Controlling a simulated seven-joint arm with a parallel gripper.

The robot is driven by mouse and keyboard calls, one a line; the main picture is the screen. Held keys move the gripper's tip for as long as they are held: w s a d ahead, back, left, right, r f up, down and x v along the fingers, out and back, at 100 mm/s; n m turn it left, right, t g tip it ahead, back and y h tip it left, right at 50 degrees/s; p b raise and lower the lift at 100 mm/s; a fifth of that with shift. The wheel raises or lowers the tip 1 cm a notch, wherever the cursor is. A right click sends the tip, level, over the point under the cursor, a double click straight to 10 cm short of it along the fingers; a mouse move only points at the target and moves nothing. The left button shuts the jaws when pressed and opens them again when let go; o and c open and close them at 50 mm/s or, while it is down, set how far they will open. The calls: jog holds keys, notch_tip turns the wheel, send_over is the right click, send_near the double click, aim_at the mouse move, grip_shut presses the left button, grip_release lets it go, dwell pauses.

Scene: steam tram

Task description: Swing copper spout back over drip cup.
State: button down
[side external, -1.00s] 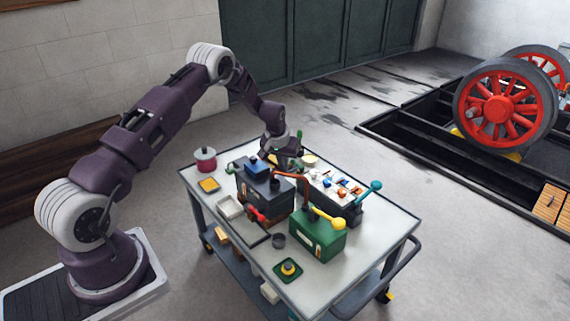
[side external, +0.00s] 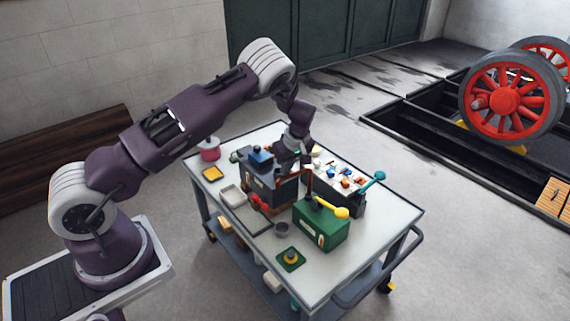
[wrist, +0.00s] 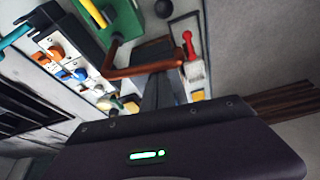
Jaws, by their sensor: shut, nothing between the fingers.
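The copper spout (wrist: 140,70) runs across the wrist view, with a bend at its left end. In the side view the spout (side external: 309,184) shows as a thin copper piece between the dark tank and the green box, partly hidden by my gripper. My gripper (side external: 303,163) is low over the cart by the tank. In the wrist view its dark fingers (wrist: 160,80) are shut and empty, close beside the spout; I cannot tell whether they touch it. The dark drip cup (side external: 281,229) stands on the cart top, in front of the tank, clear of the spout. It also shows in the wrist view (wrist: 164,7).
The dark tank (side external: 284,190) with a red tap stands left of the spout. The green box (side external: 321,229) with a yellow lever is right of it. A switch panel (side external: 341,178) with a teal lever lies behind.

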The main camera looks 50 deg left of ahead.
jog(key=shift+d+n, duration=0.25)
jog(key=shift+n, duration=0.05)
jog(key=shift+s+d, duration=0.15)
jog(key=shift+d, duration=0.45)
notch_tip(320, 180, up, 10)
jog(key=shift+a, duration=0.35)
jog(key=shift+r, duration=0.1)
dwell(0.4)
